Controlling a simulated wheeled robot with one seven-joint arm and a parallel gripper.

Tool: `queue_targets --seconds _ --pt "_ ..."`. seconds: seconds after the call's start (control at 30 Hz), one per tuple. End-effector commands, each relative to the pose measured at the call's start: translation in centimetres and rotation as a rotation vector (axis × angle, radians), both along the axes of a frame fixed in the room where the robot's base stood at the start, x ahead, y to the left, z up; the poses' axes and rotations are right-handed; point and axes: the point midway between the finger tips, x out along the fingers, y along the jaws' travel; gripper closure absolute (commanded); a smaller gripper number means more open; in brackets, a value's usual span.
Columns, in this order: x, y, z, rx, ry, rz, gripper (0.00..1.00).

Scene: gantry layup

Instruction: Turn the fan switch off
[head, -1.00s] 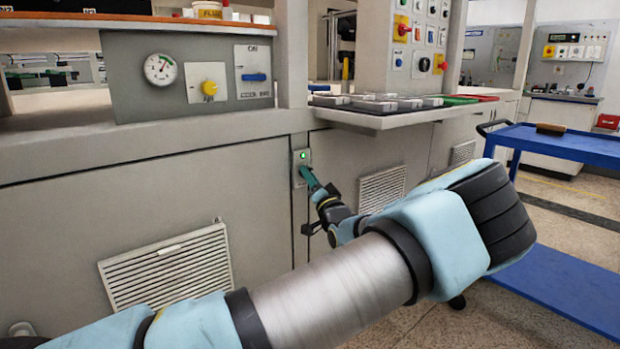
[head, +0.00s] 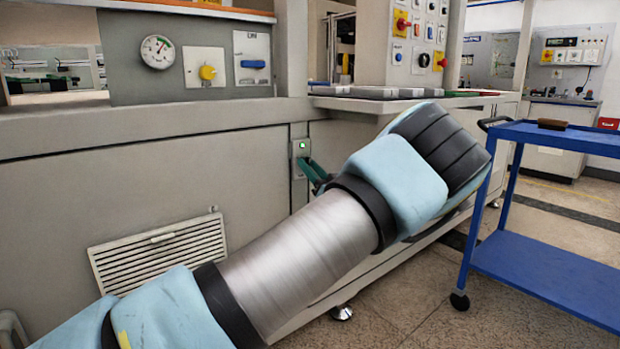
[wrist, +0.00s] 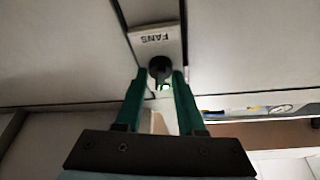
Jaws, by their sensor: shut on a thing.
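The fan switch is a small grey plate (head: 299,152) on the front panel of the bench, with a lit green light. In the wrist view its plate (wrist: 158,38) reads "FANS" upside down, with a black knob (wrist: 160,66) below the label and the green glow just beyond it. My gripper (wrist: 159,80) has its green fingers on either side of the knob, shut on it. In the head view my gripper (head: 308,168) shows only as green fingers at the plate; the knob and the wrist are hidden behind my arm.
A panel above carries a gauge (head: 159,51), a yellow knob (head: 207,72) and a blue switch (head: 253,64). A vent grille (head: 160,250) is low on the left. A blue cart (head: 550,260) stands close on the right. Open floor shows between bench and cart.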

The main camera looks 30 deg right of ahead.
Motion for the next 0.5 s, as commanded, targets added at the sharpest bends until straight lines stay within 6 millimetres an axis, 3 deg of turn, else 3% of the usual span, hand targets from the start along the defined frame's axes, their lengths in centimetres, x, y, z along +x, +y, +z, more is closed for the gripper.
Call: queue_targets --seconds 0.5 --pt "0.08 -0.3 -0.54 -0.486 -0.092 0.001 1.0"
